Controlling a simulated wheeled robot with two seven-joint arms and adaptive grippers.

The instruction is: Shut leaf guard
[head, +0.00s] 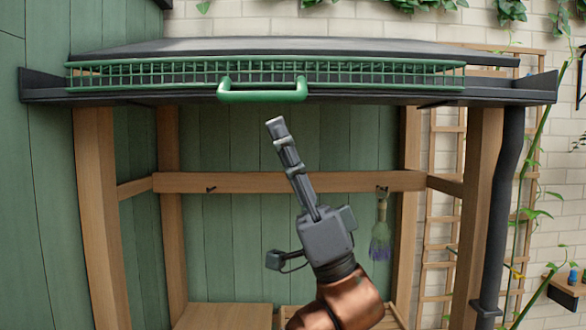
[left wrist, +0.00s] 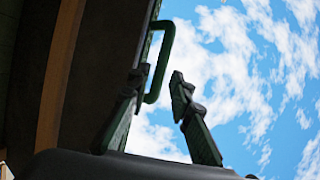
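The leaf guard (head: 400,72) is a long green mesh panel along the gutter at the roof's front edge in the head view. It shows as a narrow band, and I cannot tell how far it is tilted. Its green handle (head: 262,97) hangs at the front, left of centre, and also shows in the left wrist view (left wrist: 163,62). My left gripper (head: 276,123) points up just below the handle in the head view. In the left wrist view my left gripper (left wrist: 156,82) has its fingers apart, with the handle beyond and between them, not gripped. My right gripper is out of view.
The dark gutter (head: 520,92) spans the wooden shelter, with a downpipe (head: 502,190) at the right. A wooden crossbar (head: 235,182) runs behind my arm, and a small brush (head: 381,235) hangs from it. The space in front of the handle looks clear.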

